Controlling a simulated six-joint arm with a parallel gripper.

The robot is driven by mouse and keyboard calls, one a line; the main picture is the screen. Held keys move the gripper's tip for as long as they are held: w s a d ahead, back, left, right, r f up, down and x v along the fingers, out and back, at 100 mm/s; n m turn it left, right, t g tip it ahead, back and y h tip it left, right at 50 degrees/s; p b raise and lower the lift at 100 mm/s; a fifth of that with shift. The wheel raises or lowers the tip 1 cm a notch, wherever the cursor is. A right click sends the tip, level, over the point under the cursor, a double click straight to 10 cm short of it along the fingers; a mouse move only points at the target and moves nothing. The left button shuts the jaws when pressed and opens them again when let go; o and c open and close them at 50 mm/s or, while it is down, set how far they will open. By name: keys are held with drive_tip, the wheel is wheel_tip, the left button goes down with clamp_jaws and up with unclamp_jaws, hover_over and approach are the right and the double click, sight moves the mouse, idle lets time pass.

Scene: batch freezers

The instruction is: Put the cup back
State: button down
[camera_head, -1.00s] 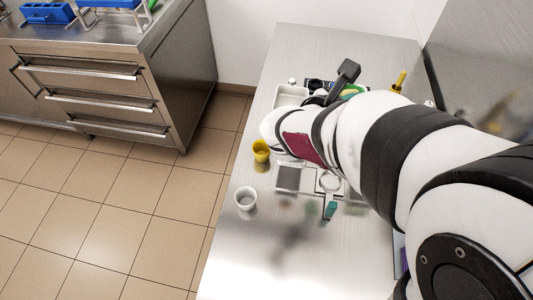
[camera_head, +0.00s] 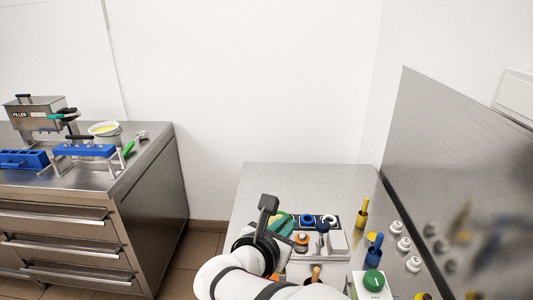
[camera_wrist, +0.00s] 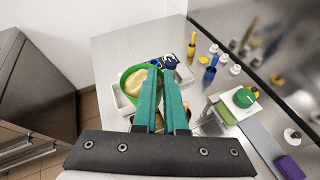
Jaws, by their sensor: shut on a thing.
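A round green cup (camera_wrist: 129,83) with a pale yellow inside shows in the wrist view. My gripper (camera_wrist: 161,68) has its teal fingers shut on the cup, which is held over the steel worktop. In the head view my gripper (camera_head: 286,226) is over the near left part of the worktop, and only a green edge of the cup (camera_head: 281,214) shows. My wrist hides most of the cup there.
A tray (camera_head: 334,247) with round items, including a blue ring, lies right of my gripper. Yellow and blue bottles (camera_head: 374,250) and white knobs (camera_head: 397,228) stand further right. A white box with a green button (camera_head: 373,281) is nearby. The back worktop (camera_head: 300,180) is clear.

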drive_tip(key=s+a+f, duration=0.4)
drive_tip(key=a+f, duration=0.6)
drive_tip(key=f, duration=0.1)
drive_tip(key=s+f+m+h, duration=0.1)
drive_tip(key=f, duration=0.4)
drive_tip(key=s+f+m+g+h, duration=0.1)
drive_tip(key=f, duration=0.4)
drive_tip(key=s+f, duration=0.2)
drive_tip(key=f, duration=0.4)
drive_tip(key=shift+d+m+g+h, duration=0.1)
drive_tip(key=shift+m+g+h, duration=0.3)
drive_tip(key=c, duration=1)
unclamp_jaws()
drive_tip(key=shift+o, duration=0.2)
